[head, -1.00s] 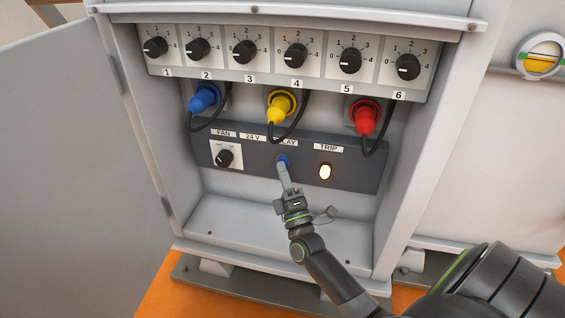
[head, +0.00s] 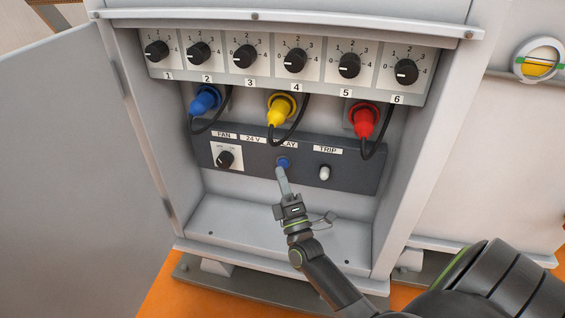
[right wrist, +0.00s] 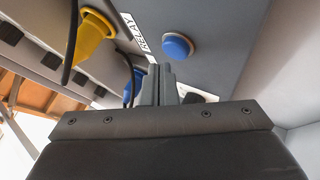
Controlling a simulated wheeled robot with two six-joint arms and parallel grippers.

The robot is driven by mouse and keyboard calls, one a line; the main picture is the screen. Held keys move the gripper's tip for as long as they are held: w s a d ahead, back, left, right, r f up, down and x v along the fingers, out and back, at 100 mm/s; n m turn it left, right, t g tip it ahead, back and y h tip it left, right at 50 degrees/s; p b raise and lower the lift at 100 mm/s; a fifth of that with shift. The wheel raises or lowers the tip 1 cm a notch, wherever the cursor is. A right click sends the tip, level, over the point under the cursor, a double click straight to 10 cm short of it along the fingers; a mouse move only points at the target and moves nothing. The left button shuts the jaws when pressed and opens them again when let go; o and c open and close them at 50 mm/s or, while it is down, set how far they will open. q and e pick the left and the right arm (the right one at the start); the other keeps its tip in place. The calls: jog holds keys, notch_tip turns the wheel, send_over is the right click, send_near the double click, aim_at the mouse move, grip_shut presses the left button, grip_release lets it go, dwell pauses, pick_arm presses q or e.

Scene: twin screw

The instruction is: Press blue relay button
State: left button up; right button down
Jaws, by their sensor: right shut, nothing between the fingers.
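The blue relay button (head: 283,162) sits on the dark lower panel, under the partly hidden RELAY label. My right gripper (head: 280,170) is shut and empty, its fingertips just below the button in the head view. In the right wrist view the blue button (right wrist: 177,46) shows whole, with a gap between it and the closed fingertips (right wrist: 159,68). The RELAY label (right wrist: 134,32) is beside it. My left gripper is not in view.
The TRIP lamp (head: 325,172) is unlit, right of the button. The fan knob (head: 225,158) is to the left. Blue (head: 205,99), yellow (head: 280,108) and red (head: 364,120) plugs with hanging black cables are above. The open cabinet door (head: 70,180) stands at left.

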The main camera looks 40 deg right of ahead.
jog(key=shift+s+a, duration=0.1)
jog(key=s+a+p, duration=0.1)
jog(key=s+a, duration=0.2)
jog(key=shift+s+a+p, duration=0.1)
jog(key=shift+a+p, duration=0.2)
jog(key=shift+p, duration=0.05)
dwell(0.9)
